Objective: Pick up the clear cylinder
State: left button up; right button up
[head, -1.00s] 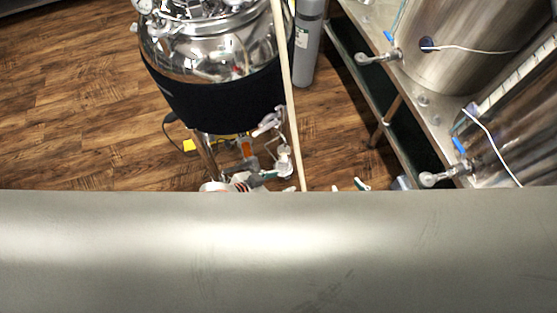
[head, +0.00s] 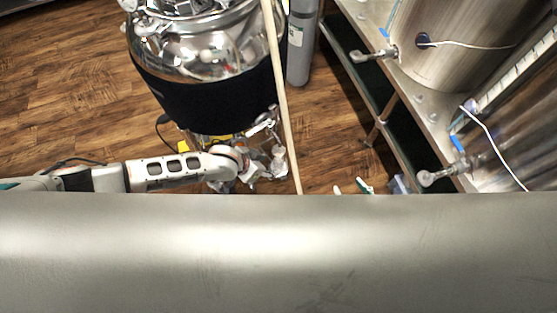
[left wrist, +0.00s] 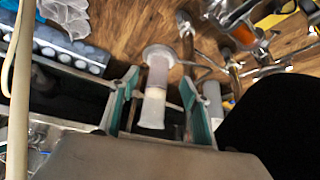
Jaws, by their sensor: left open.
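The clear cylinder (left wrist: 155,82) is a pale, translucent tube with a wider round flange at its upper end, in the middle of the left wrist view. My left gripper (left wrist: 160,78) is open, and its two teal-lined fingers appear on either side of the cylinder. I see gaps between them and the cylinder; the depth between them is unclear. In the head view my left arm reaches in from the left below the kettle, and its jaws cannot be made out. Two white and teal fingertips of my right gripper (head: 351,187) show apart over the foreground edge, with nothing visible between them.
A shiny kettle with a black jacket (head: 205,95) stands beyond my left arm, with pipes and valves below it. A pale pole (head: 282,100) and a grey gas bottle (head: 300,45) are beside it. Steel tanks (head: 450,45) with taps stand on a right-hand bench. Wooden floor (head: 60,90) is open at left.

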aim_at(274, 158)
pick_arm(q)
jog(key=shift+w+d, duration=0.2)
jog(key=shift+d, duration=0.1)
jog(key=w+d+b, duration=0.1)
jog(key=w+d, duration=0.1)
jog(key=d, duration=0.1)
jog(key=shift+w, duration=0.2)
jog(key=shift+w+d+f, duration=0.1)
jog(key=shift+w+f, duration=0.05)
jog(key=shift+f, duration=0.2)
jog(key=shift+w+d+f+b, duration=0.1)
jog(key=shift+f+b, duration=0.1)
jog(key=shift+b, duration=0.1)
jog(key=shift+r, duration=0.1)
jog(key=c, duration=1.3)
grip_shut()
jog(key=shift+r, duration=0.15)
